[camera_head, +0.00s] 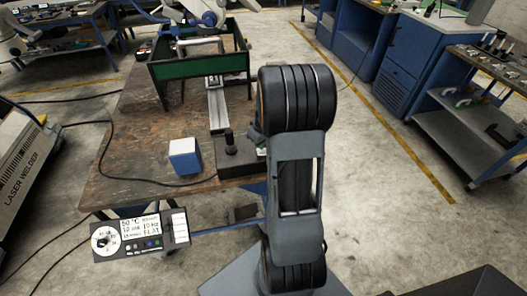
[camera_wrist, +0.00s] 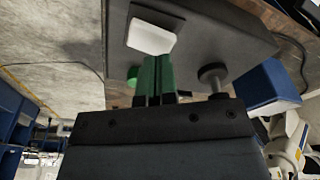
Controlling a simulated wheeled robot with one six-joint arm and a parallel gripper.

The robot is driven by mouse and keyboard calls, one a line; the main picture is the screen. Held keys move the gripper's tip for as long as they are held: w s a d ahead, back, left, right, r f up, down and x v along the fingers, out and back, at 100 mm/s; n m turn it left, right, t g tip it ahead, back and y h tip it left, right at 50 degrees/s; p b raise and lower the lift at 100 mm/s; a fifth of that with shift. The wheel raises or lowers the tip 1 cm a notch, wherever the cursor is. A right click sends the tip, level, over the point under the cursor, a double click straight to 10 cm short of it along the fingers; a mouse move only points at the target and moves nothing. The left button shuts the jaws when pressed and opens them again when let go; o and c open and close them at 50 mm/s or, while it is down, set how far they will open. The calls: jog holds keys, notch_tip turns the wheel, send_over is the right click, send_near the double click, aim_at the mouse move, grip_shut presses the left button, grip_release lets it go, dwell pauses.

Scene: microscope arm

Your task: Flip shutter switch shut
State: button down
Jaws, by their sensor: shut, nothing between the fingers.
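A white rocker switch (camera_wrist: 150,38), which looks like the shutter switch, sits in a dark recess on a dark grey control box (camera_wrist: 215,35) in the wrist view. My gripper (camera_wrist: 156,62) has green fingertips, shut together and empty, right at the lower edge of the switch. I cannot tell whether they touch it. In the head view the control box (camera_head: 240,160) stands at the bench's front right corner; my arm hides the switch and the gripper there.
A black joystick (camera_wrist: 213,78) and a green button (camera_wrist: 132,75) are close to my fingers. A blue-and-white box (camera_head: 185,157) stands left of the control box on the wooden bench (camera_head: 130,150). A display panel (camera_head: 140,237) is in front; a black cable crosses the bench.

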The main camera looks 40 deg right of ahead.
aim_at(261, 152)
jog(key=shift+f+b, duration=0.8)
jog(key=shift+f, duration=0.2)
dwell(0.4)
jog(key=shift+r+p, duration=2.45)
jog(key=shift+r, duration=1.1)
jog(key=shift+s+a+f+m, duration=0.1)
jog(key=shift+s+f+m, duration=0.1)
jog(key=shift+m, duration=0.3)
jog(key=s+a+r+t, duration=0.1)
jog(key=s+a+r, duration=0.5)
jog(key=a, duration=0.4)
jog(key=s+a+r+t, duration=0.1)
jog(key=s+a+r, duration=0.4)
jog(key=a, duration=0.5)
jog(key=shift+s+a+r+t, duration=0.3)
jog(key=shift+s+r, duration=0.05)
jog(key=shift+r, duration=0.55)
